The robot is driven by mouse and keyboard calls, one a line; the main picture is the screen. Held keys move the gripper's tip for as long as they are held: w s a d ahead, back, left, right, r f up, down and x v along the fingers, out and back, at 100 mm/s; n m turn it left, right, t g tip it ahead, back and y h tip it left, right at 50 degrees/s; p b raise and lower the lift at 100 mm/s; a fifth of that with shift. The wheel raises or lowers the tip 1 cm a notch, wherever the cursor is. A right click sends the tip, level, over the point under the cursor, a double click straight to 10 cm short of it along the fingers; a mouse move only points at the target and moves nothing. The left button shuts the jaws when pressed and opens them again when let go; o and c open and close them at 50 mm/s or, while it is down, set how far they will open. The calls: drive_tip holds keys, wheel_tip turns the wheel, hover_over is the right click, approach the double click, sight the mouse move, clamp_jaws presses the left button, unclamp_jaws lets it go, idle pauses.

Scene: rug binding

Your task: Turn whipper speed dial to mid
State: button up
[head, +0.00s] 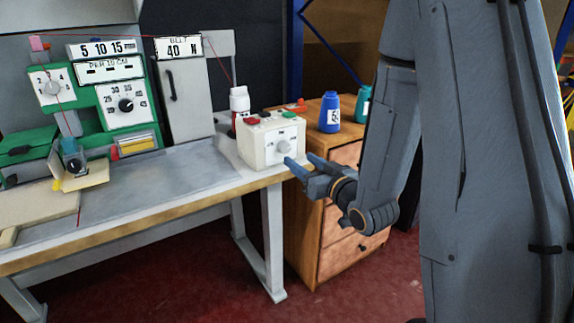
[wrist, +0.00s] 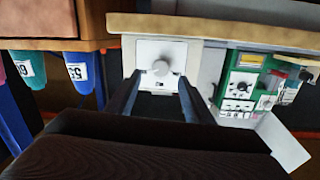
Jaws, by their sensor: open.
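A white control box (head: 268,141) stands at the right end of the workbench, with a round pale dial (head: 284,147) on its front face. In the wrist view, which is upside down, the dial (wrist: 161,68) shows between my fingertips, on the box's white face (wrist: 148,48). The box's lettering is too small to read, so I cannot confirm it is the whipper's, nor tell the dial's setting. My gripper (head: 302,162) is open and empty, its fingers pointing at the box front. It appears a little short of the dial, with no contact visible.
A green machine panel (head: 126,103) with two more dials stands at the back left. A white bottle (head: 239,99) is behind the box. A wooden drawer cabinet (head: 345,228) with blue (head: 330,112) and teal (head: 363,103) bottles stands beside the bench. The bench edge (head: 160,209) lies below the box.

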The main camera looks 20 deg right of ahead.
sight(286, 148)
drive_tip(key=shift+t, duration=0.3)
drive_tip(key=x, duration=0.7)
drive_tip(key=shift+w+a, duration=0.2)
drive_tip(key=shift+w, duration=0.15)
drive_tip(key=shift+c, duration=0.4)
drive_tip(key=c, duration=1)
drive_tip(key=shift+o, duration=0.2)
